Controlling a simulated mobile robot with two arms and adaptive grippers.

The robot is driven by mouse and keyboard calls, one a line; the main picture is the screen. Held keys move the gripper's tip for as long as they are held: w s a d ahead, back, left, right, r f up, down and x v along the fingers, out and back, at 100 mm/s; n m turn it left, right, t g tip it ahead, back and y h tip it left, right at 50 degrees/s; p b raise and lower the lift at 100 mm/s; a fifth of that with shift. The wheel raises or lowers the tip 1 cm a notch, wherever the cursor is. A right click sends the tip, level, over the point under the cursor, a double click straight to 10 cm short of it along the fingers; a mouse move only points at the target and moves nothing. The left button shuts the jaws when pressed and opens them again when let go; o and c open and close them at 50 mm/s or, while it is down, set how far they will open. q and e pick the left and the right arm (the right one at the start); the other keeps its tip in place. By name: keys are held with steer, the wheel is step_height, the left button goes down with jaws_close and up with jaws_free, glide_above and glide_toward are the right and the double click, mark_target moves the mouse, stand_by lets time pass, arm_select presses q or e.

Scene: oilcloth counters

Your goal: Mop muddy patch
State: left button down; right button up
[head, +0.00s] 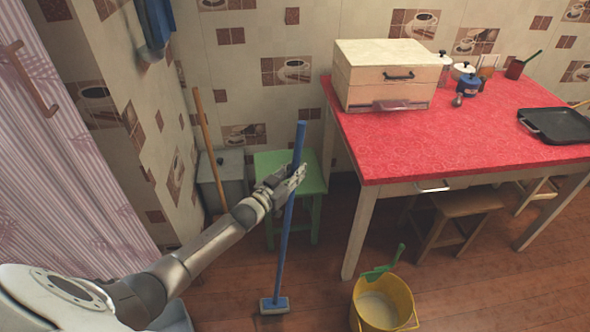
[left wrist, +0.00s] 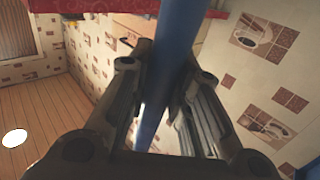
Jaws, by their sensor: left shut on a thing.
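A mop (head: 282,238) with a blue handle and a pale, blue-topped head (head: 274,305) stands nearly upright, its head at the floor. My left gripper (head: 293,180) is shut around the upper part of the handle. In the left wrist view the blue handle (left wrist: 172,60) runs between the fingers of my left gripper (left wrist: 160,100). A yellow bucket (head: 384,304) with pale contents and a green-handled tool in it stands on the floor to the right of the mop. I see no muddy patch on the visible floor. My right gripper is not in view.
A table with a red cloth (head: 440,145) stands at the right, with a wooden bread box (head: 385,75) and a dark pan (head: 556,125) on it. A green stool (head: 262,170) is behind the mop. A brown stool (head: 465,205) is under the table. Wooden floor shows around the mop head.

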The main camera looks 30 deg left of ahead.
arm_select(q)
steer(key=shift+s+d+r, duration=0.1)
steer(key=shift+s+d, duration=0.1)
steer(key=shift+s+d+p, duration=0.55)
steer(key=shift+s+p, duration=0.25)
steer(key=shift+p, duration=0.05)
steer(key=shift+s+d+p, duration=0.55)
steer(key=shift+s+p, duration=0.25)
steer(key=shift+s+d+p, duration=0.6)
steer(key=shift+s+d, duration=0.05)
steer(key=shift+s, duration=0.3)
steer(key=shift+s+d+p, duration=0.6)
steer(key=shift+s, duration=0.35)
